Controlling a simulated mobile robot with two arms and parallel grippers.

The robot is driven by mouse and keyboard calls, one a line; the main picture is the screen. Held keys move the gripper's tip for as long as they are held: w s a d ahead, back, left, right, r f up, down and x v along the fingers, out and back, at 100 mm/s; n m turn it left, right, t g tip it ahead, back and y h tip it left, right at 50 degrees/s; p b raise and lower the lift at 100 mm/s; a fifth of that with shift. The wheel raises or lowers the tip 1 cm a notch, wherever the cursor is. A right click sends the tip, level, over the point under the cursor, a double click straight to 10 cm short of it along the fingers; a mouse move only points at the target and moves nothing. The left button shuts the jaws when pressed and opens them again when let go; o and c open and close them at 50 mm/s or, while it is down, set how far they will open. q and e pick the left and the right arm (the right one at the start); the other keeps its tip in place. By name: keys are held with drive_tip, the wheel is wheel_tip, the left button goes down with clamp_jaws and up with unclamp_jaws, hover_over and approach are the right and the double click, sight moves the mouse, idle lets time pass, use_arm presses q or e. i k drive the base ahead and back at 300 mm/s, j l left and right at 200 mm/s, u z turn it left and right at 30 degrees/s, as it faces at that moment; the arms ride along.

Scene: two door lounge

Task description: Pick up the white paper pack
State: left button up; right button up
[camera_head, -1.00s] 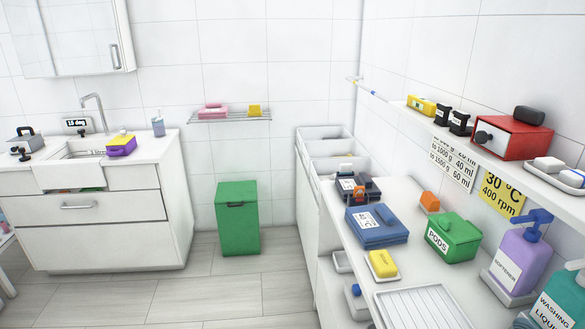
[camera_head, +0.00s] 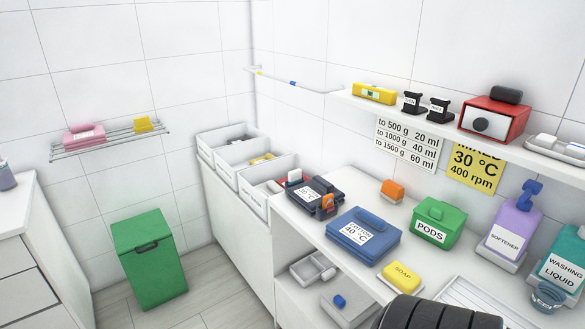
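I cannot make out for certain a white paper pack. Small white items (camera_head: 546,139) lie on a white tray at the right end of the wall shelf, and they are too small to identify. Neither of my grippers shows in the head view. A black ribbed part of my arm stands at the bottom edge, right of centre, in front of the counter.
The counter (camera_head: 292,223) holds a blue box (camera_head: 363,237), a green pods box (camera_head: 437,224), a yellow soap (camera_head: 402,275), a purple softener bottle (camera_head: 511,229) and a teal liquid bottle (camera_head: 562,260). White bins (camera_head: 265,186) stand behind. A green bin (camera_head: 152,262) stands on the floor.

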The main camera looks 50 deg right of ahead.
sight(295, 176)
drive_tip(key=i+z, duration=0.45)
drive_tip(key=i+j+z, duration=0.1)
drive_tip(key=i+z, duration=0.35)
drive_tip(key=i, duration=0.2)
drive_tip(key=i+j+z, duration=0.3)
drive_tip(key=i+z, duration=0.15)
drive_tip(key=i, duration=0.1)
